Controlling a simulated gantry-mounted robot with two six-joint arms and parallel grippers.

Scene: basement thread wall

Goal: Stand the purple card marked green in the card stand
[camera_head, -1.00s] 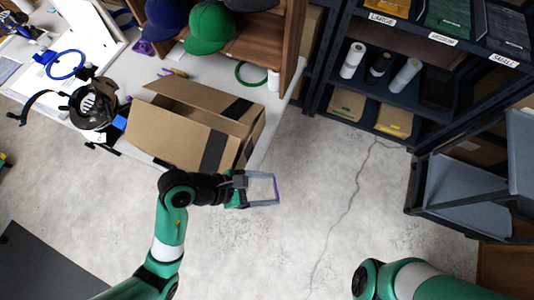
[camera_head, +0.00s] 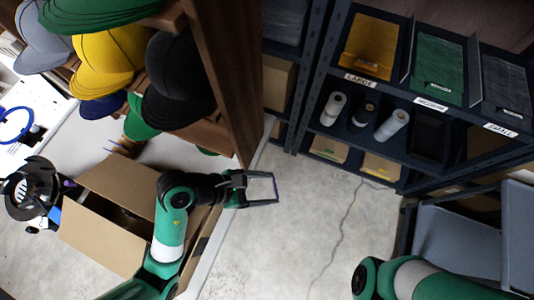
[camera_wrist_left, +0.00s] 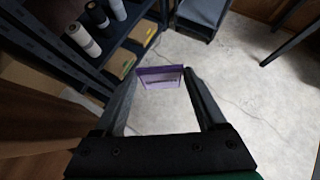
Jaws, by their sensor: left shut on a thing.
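My left gripper (camera_head: 275,188) reaches out in the middle of the head view and is shut on the purple card (camera_wrist_left: 160,70). In the left wrist view the card sits between the two fingertips, with a pale strip of lettering too small to read. In the head view the card shows only as a thin purple edge (camera_head: 277,189). The gripper holds it in the air, apart from the furniture. I cannot make out a card stand in these frames. My right gripper is outside the views; only part of my right arm shows.
An open cardboard box (camera_head: 98,235) stands on the white table at left. A wooden hat rack (camera_head: 228,85) rises close beyond my left gripper. A dark shelf (camera_head: 345,85) with labelled bins and rolls stands behind. Grey trays (camera_head: 455,240) are at right. Bare floor lies between.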

